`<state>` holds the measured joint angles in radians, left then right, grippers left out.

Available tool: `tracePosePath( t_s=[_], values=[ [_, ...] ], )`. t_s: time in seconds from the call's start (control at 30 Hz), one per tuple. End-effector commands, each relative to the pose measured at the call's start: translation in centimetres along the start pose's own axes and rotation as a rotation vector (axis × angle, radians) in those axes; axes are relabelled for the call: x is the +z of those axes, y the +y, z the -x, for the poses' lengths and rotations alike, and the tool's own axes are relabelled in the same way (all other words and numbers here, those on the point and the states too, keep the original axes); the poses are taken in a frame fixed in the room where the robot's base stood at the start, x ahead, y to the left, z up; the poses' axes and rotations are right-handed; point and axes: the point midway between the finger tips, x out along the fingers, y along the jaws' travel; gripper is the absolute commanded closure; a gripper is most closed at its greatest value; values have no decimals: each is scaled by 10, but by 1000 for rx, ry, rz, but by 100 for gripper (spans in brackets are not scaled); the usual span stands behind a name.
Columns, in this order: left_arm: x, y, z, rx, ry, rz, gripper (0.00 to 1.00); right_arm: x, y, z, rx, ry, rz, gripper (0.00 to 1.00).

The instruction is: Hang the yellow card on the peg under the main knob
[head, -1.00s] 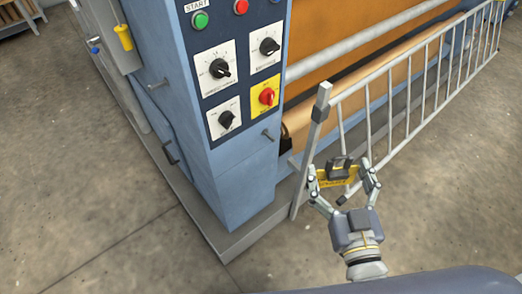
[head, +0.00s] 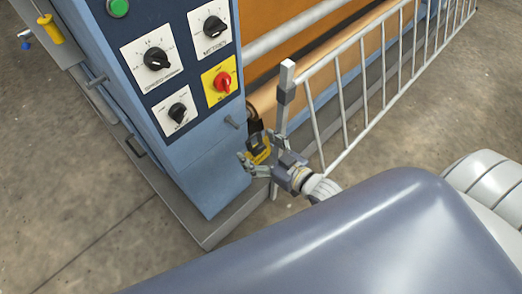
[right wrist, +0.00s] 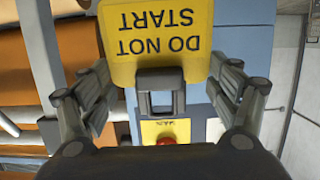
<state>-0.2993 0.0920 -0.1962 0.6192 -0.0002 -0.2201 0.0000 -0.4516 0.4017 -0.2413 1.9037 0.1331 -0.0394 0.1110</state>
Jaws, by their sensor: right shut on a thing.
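The yellow card (head: 262,156) with a dark loop on its top edge is held in my right gripper (head: 260,163), low beside the cabinet's right edge. The right wrist view shows the card (right wrist: 160,32) upside down, reading "DO NOT START", between the two fingers (right wrist: 160,95). The short grey peg (head: 232,121) sticks out under the red main knob (head: 223,82), up and left of the card in the head view; the card appears apart from it. The main knob (right wrist: 165,142) also shows in the wrist view, where I cannot make out the peg. My left gripper is out of view.
Black knobs (head: 157,60) and a green button (head: 118,8) are on the blue cabinet (head: 205,160). A grey railing (head: 345,90) with an end post stands just right of my right gripper.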

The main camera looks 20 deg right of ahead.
Motion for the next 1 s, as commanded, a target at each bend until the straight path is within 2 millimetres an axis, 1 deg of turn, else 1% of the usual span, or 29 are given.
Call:
tracePosePath(
  t_s=[0.03,0.37,1.0],
  values=[
    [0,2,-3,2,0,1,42,0,0,-4,0,3,0,36],
    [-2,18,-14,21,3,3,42,-3,0,-24,0,3,-1,36],
    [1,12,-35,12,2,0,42,-9,0,-62,0,3,-1,36]
  ],
)
